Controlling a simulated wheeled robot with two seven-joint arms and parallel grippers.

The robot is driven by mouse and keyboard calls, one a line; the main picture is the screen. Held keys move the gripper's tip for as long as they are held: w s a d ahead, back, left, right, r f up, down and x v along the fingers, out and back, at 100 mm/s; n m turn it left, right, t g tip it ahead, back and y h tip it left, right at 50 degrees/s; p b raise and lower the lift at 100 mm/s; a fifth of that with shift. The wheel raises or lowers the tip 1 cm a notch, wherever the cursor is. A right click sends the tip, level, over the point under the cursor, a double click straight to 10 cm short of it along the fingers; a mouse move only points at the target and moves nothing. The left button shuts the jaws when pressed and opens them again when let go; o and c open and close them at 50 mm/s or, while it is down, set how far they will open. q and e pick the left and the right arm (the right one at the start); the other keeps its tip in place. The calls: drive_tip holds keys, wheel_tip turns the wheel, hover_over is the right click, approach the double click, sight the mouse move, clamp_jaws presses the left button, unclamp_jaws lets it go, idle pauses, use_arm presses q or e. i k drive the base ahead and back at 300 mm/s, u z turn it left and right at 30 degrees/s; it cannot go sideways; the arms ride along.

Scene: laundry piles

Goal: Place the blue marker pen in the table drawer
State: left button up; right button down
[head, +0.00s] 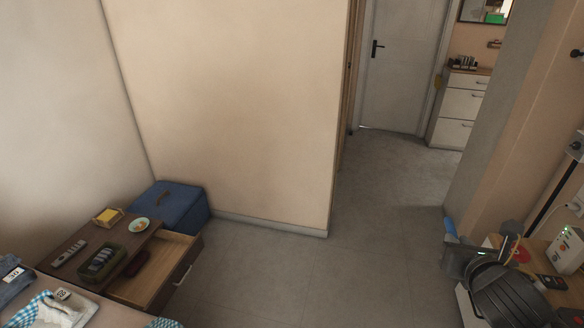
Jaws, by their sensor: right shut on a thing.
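The small wooden table (125,237) stands at the lower left. My right gripper (490,258) is at the lower right, far across the floor from the drawer, beside the cluttered surface there. My left gripper is not in view.
On the table are a dark tray (102,262), a remote (68,253), a small dish (139,225) and yellow notes (107,216). A blue box (172,207) stands behind. A wooden surface (562,262) is at right. The grey floor (330,270) between is clear.

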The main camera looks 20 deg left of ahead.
sight(162, 268)
drive_tip(key=i, duration=1.5)
drive_tip(key=u, duration=3.15)
